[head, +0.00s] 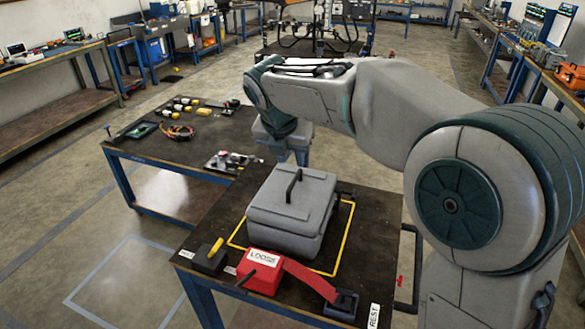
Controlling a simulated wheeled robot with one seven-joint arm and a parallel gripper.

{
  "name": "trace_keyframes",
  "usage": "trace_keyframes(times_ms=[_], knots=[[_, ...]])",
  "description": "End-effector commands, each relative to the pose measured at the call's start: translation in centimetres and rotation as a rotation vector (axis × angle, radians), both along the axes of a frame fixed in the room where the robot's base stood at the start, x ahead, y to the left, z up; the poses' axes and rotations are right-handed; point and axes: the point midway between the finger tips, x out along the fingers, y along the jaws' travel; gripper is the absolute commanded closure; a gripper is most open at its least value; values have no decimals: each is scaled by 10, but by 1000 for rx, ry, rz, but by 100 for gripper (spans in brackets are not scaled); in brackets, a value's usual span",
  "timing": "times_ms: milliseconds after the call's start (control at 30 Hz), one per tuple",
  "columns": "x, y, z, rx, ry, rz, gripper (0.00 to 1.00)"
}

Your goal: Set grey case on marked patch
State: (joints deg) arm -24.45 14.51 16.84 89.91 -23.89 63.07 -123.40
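The grey case (285,215) has a lid and a dark upright handle (293,185) on top. It appears to rest on the near dark table, within the yellow outline (346,232) of a marked patch. The outline shows at the left, front and right of the case; its back part is hidden behind the case. My gripper (288,152) hangs at the end of my arm, beyond and above the case, apart from its handle. Its fingers are not clear enough to tell whether they are open or shut.
A red block with a white label (262,271) and red strap lies at the table's front, beside a black-and-yellow item (210,255). A second dark table (205,150) behind holds small parts and cables. A blue outline (128,280) marks clear floor at left.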

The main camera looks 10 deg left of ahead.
Motion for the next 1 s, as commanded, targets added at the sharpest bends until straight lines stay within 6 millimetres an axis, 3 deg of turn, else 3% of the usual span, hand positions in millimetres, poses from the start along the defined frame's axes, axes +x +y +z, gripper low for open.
trace_keyframes(times_ms=[200, 467, 567, 667, 1000], knots=[[-7, 1, 17, 0, 0, 0, 68], [-10, -7, 18, 15, 0, -51, 68], [-16, -31, 18, 65, -4, -203, 68], [-29, -69, 16, 149, -12, -456, 68], [-104, -194, -9, 507, -53, -1492, 68]])
